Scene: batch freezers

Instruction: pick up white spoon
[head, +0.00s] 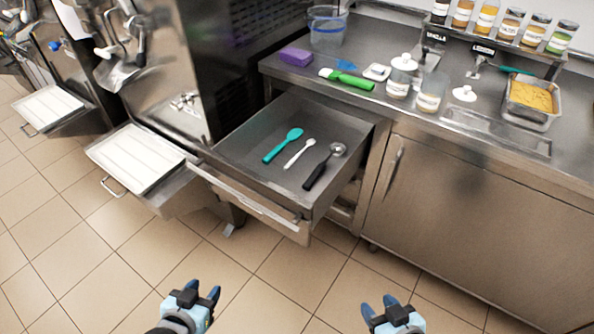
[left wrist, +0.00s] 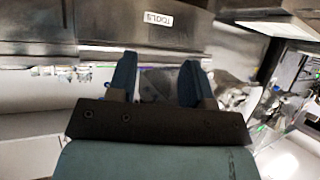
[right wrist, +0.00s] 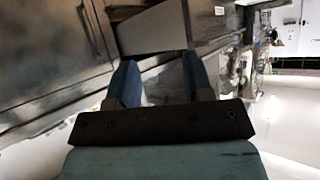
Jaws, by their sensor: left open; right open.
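The white spoon (head: 298,154) lies in the open steel drawer (head: 240,150), between a teal spoon (head: 282,146) on its left and a black-handled scoop (head: 324,166) on its right. The three lie apart on the drawer floor. My left gripper (head: 202,294) is open and empty, low in the head view, in front of the drawer and well short of it. Its fingers (left wrist: 157,80) show spread in the left wrist view. My right gripper (head: 379,306) is open and empty, further right. Its fingers (right wrist: 159,82) show spread in the right wrist view. Neither wrist view shows the white spoon.
The steel counter (head: 430,115) on the right carries a purple block (head: 296,57), a green-handled tool (head: 352,81), jars and a yellow-filled pan (head: 532,98). A white tray (head: 137,158) juts out left of the drawer. The tiled floor (head: 290,275) before the drawer is clear.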

